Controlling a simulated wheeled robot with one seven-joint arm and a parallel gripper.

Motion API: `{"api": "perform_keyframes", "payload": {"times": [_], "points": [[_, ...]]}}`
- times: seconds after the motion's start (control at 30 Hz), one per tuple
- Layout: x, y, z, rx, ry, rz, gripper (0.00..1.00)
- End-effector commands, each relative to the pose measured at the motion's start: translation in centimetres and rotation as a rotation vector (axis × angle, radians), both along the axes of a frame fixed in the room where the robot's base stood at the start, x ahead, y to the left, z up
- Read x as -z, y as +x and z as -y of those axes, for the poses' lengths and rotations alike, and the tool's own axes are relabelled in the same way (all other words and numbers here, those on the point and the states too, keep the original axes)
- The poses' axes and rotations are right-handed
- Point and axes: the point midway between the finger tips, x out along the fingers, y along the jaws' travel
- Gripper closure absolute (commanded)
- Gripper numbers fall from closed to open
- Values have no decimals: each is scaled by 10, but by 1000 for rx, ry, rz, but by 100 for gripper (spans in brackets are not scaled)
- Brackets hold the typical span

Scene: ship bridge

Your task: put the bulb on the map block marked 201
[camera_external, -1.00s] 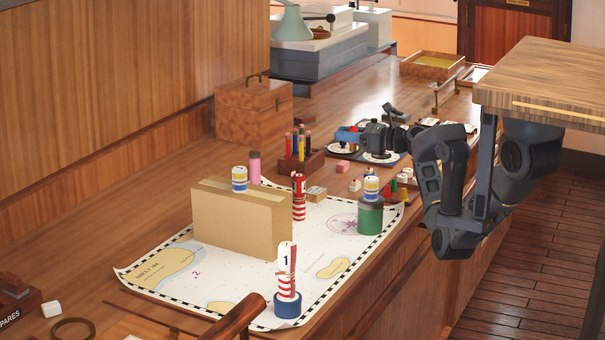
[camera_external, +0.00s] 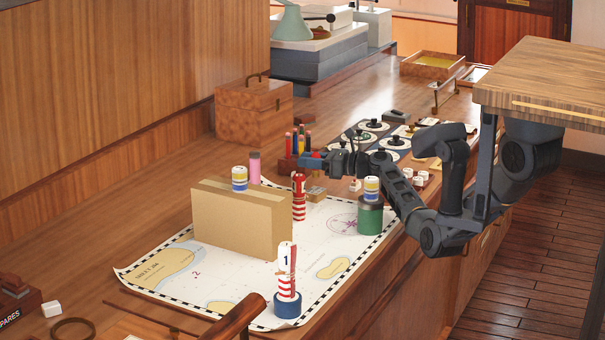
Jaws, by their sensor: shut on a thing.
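My gripper (camera_external: 332,160) is at the back edge of the map (camera_external: 225,285), beside the pencil block and right of the cardboard box. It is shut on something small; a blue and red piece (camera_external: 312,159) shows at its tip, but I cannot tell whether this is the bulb. No marking 201 is readable. A red-and-white striped piece (camera_external: 287,282) with a 1 on its white top stands in a blue base at the map's front. No separate bulb can be made out.
A green jar (camera_external: 369,218) with a similar cap stands near my forearm. A pink bottle (camera_external: 254,168) is behind the box. The map's front left is clear.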

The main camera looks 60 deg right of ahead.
Motion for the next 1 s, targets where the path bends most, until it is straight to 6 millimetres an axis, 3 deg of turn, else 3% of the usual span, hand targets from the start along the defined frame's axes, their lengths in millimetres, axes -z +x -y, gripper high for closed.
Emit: {"api": "perform_keyframes", "payload": {"times": [0.3,0.73,0.77,1.0], "points": [[37,0,0,1,2,-2,95],[44,0,0,0,1,0,95],[43,0,0,0,0,0,64],[43,0,0,0,0,-1,41]]}}
